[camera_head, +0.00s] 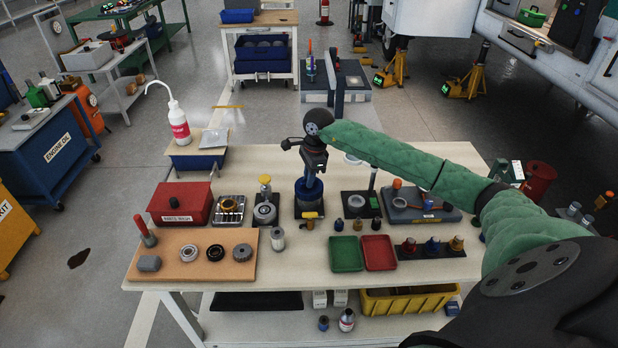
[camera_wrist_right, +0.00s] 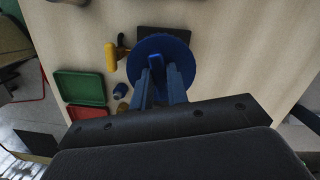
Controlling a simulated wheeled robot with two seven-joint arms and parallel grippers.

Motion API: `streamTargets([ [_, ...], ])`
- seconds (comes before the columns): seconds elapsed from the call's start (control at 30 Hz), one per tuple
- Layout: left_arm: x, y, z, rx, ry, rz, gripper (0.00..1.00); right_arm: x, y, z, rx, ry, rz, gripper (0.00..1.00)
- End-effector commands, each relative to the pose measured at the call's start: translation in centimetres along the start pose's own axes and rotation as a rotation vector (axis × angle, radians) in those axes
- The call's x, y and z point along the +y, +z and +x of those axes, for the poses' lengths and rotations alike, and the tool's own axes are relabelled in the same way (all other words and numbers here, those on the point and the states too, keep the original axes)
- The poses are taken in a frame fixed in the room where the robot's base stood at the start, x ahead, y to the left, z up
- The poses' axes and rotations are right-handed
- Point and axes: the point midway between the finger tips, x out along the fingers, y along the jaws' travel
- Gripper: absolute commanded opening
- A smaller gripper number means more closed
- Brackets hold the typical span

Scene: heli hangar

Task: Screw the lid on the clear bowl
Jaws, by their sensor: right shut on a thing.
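My right gripper (camera_head: 312,170) reaches down over the middle of the table. It is shut on the upright rib of the round blue lid (camera_head: 309,190). In the right wrist view the rib of the lid (camera_wrist_right: 160,46) stands between the two fingers of my right gripper (camera_wrist_right: 159,78). The lid sits low over a dark square base, where the clear bowl would be. The bowl is hidden or too hard to make out under the lid, so I cannot tell how the lid sits on it. My left gripper is not in view.
A yellow-handled part (camera_head: 310,217) lies just in front of the lid; it also shows in the wrist view (camera_wrist_right: 111,55). Green (camera_head: 346,254) and red (camera_head: 379,253) trays lie front right. A red box (camera_head: 180,203) stands left. Bare table shows along the back left.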

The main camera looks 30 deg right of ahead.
Motion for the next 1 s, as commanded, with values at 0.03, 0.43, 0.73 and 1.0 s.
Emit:
streamTargets([
  [0.03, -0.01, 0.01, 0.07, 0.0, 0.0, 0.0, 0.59, -0.01, 0.0, 0.01, 0.0, 0.0, 0.0, 0.0],
  [0.43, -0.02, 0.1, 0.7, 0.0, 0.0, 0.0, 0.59, 0.02, 0.01, 0.09, 0.0, 0.0, -0.001, 0.0],
  [0.73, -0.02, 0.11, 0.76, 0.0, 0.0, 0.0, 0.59, 0.02, 0.02, 0.0, 0.0, 0.0, 0.0, 0.0],
  [1.0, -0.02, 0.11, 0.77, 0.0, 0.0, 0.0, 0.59, 0.01, 0.0, 0.0, 0.0, 0.0, 0.0, 0.0],
])
